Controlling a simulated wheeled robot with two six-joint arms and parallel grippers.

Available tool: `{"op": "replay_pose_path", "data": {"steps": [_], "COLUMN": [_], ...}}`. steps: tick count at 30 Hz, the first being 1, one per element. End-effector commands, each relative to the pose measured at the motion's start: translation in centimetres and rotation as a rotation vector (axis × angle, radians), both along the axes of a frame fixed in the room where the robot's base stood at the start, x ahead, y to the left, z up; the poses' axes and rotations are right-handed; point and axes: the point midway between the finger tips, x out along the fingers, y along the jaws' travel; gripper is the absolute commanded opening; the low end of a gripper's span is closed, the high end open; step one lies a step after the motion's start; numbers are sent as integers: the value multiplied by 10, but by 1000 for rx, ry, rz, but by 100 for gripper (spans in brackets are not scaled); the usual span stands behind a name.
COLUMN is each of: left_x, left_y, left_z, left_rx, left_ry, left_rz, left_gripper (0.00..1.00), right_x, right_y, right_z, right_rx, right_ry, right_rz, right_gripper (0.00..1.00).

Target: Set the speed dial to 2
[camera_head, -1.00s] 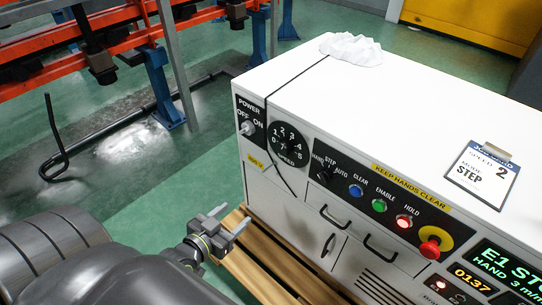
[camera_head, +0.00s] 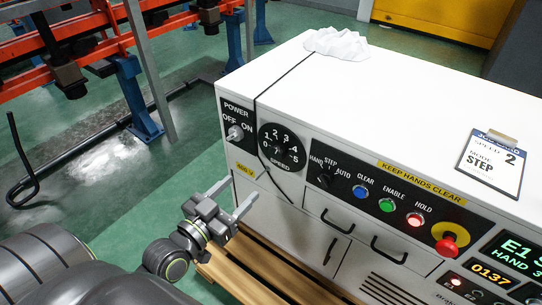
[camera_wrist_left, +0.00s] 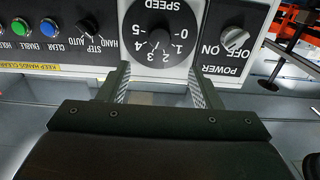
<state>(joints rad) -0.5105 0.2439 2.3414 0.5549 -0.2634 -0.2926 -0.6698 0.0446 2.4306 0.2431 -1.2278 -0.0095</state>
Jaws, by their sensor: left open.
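The speed dial (camera_head: 282,147) is a round black plate with white numbers and a black knob at its centre, on the left of the white cabinet's front. It shows upside down in the left wrist view (camera_wrist_left: 158,35); I cannot tell surely which number its pointer marks. My left gripper (camera_head: 236,192) is open and empty, in front of the cabinet, below and left of the dial in the head view. In the left wrist view its two fingers (camera_wrist_left: 160,80) stand apart just below the dial, not touching it. My right gripper is not in view.
The power switch (camera_head: 236,133) is left of the dial, the mode knob (camera_head: 325,180) right. A thin black cord (camera_head: 257,130) hangs past the dial's left edge. A card (camera_head: 492,162) on the cabinet top reads speed 2, mode step. A white cloth (camera_head: 336,43) lies behind.

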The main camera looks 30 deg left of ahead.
Motion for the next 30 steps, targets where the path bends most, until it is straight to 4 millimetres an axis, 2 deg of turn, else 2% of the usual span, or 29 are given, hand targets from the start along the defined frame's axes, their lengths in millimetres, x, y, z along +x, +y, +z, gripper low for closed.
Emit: {"op": "replay_pose_path", "data": {"steps": [3, 8, 18, 24, 30], "left_x": [18, 46, 104, 124, 129], "left_y": [-3, -7, -15, -17, -18], "left_z": [2, 2, 1, 0, 0], "left_rx": [-1, -2, -1, 0, -1], "left_ry": [-3, -2, -2, 1, 1], "left_rz": [0, 0, 0, 1, 1], "left_gripper": [58, 58, 58, 58, 58], "right_x": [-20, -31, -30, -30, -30], "right_y": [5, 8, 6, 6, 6], "right_z": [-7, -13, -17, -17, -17], "right_rx": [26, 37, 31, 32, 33], "right_ry": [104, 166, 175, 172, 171], "right_rz": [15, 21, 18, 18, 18], "right_gripper": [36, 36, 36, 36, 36]}}
